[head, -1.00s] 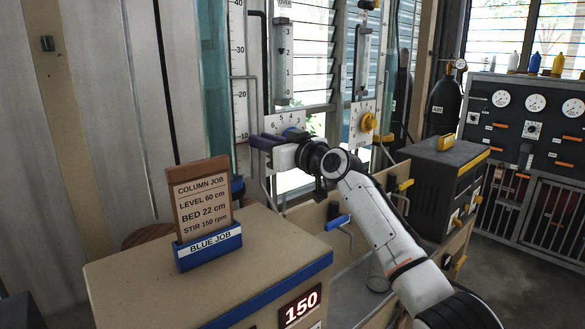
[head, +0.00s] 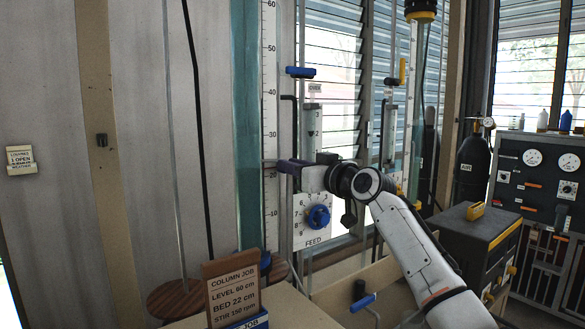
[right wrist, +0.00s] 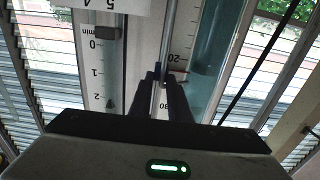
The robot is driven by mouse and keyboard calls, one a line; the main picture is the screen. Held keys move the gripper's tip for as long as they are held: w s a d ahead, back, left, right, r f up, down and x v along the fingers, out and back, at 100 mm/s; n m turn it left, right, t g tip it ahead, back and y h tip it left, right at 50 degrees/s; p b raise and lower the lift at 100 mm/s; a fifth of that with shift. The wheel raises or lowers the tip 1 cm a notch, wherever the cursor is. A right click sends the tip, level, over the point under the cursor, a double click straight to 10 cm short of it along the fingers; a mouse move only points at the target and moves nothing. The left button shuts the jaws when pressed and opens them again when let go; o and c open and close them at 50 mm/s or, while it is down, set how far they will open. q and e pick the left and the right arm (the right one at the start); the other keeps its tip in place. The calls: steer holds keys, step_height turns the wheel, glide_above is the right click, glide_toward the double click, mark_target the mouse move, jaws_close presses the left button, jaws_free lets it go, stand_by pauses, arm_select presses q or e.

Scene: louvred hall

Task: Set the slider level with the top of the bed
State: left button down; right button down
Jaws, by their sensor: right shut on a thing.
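The slider is a small grey pointer (head: 270,162) on a rod beside the white centimetre scale (head: 271,110), between the 20 and 30 marks. In the right wrist view its arm (right wrist: 179,77) crosses the scale near 20. My right gripper (head: 284,167) is at the slider, and its dark fingers (right wrist: 163,76) are shut on it at the rod. The fingers hide part of the slider. The teal glass column (head: 247,120) stands just left of the scale. My left gripper is out of view.
The job card (head: 233,292) reads level 60 cm, bed 22 cm, stir 150 rpm. A blue feed knob (head: 318,217) sits just below my right gripper. A blue-handled valve (head: 301,72) is above. A dark box (head: 478,240) stands at the right.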

steer(key=shift+r, duration=0.1)
steer(key=c, duration=1.6)
jaws_free()
steer(key=shift+c, duration=0.2)
steer(key=b+v, duration=0.2)
steer(key=v, duration=0.8)
steer(key=shift+b, duration=0.35)
steer(key=shift+s+d, duration=0.1)
